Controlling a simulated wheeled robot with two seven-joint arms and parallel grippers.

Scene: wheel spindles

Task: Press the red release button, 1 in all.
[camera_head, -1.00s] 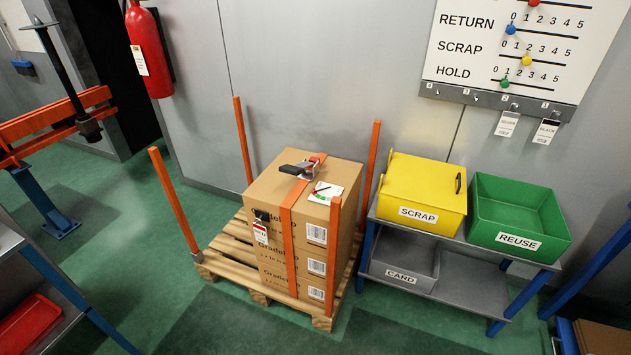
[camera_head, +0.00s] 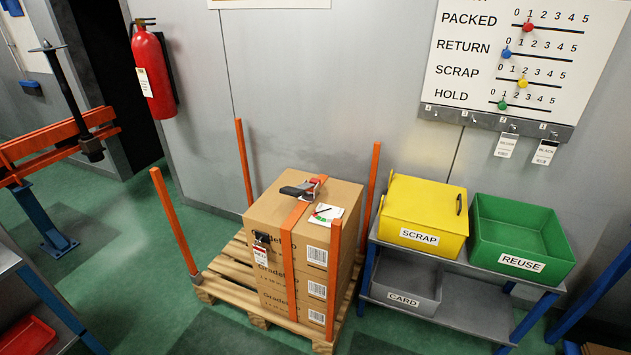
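A stack of cardboard boxes (camera_head: 273,207) stands on a wooden pallet (camera_head: 222,286), bound by an orange strap (camera_head: 289,250). On top of the stack, a strap buckle with a black lever (camera_head: 294,191) sits on the strap. A small red part (camera_head: 313,183) shows on the buckle; it is too small to tell whether it is the release button or whether it is pressed. A card with a coloured dial (camera_head: 326,213) lies beside it. A red-and-white tag (camera_head: 261,251) hangs at the stack's left corner. Neither of my grippers is in view.
Orange posts (camera_head: 175,222) rise at the pallet's corners. To the right, a rack holds a yellow SCRAP bin (camera_head: 421,213), a green REUSE bin (camera_head: 519,263) and a grey CARD bin (camera_head: 403,300). A fire extinguisher (camera_head: 155,75) hangs on the wall. Green floor is clear left of the pallet.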

